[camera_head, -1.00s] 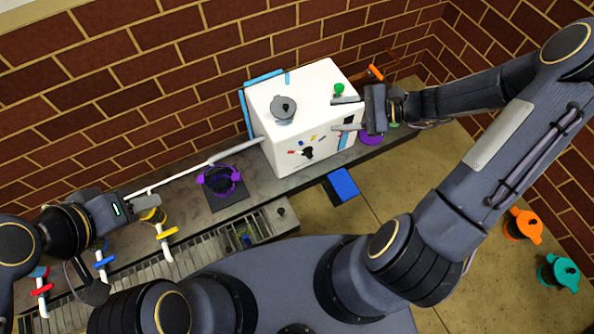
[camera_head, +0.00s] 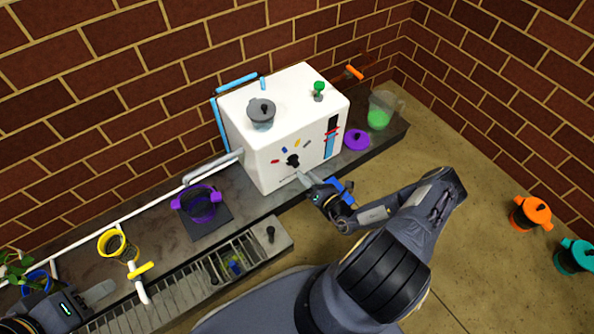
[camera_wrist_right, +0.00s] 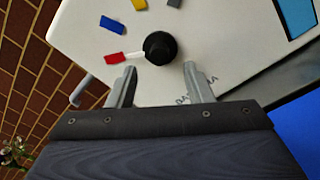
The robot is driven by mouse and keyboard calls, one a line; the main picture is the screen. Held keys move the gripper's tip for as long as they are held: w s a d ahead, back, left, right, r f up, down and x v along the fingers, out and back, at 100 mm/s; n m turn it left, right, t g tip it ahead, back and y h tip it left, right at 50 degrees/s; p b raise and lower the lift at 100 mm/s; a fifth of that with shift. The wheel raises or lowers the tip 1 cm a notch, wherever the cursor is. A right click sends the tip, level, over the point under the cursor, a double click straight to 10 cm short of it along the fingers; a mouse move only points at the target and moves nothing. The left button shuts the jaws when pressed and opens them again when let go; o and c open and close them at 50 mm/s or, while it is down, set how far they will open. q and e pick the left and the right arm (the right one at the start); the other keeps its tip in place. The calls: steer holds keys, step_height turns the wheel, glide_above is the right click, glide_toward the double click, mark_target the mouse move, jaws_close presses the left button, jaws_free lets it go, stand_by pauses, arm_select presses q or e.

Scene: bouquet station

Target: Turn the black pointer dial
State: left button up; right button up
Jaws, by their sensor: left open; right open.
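The black pointer dial (camera_head: 293,160) is on the front face of the white box (camera_head: 255,160). In the right wrist view the dial (camera_wrist_right: 160,48) is a round black knob with a white pointer toward the red mark (camera_wrist_right: 113,57). Blue (camera_wrist_right: 112,24), yellow (camera_wrist_right: 139,4) and grey (camera_wrist_right: 174,3) marks curve around it. My right gripper (camera_wrist_right: 160,72) is open, its fingertips on either side just below the dial, not closed on it. In the head view this gripper (camera_head: 305,177) is at the box's front. My left gripper (camera_head: 100,296) is open at the lower left, far from the dial.
A blue block (camera_head: 339,186) is close beside my right gripper. A grey lidded pot (camera_head: 261,112) and a green knob (camera_head: 319,91) are on the box top. A purple pot (camera_head: 200,204) stands left; a purple lid (camera_head: 356,140) and a green-filled jug (camera_head: 380,112) stand right.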

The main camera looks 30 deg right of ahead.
mark_target(298, 166)
steer(key=w, duration=0.3)
steer(key=w+b, duration=0.1)
steer(key=w, duration=0.1)
steer(key=shift+a, duration=0.35)
steer(key=c, duration=1)
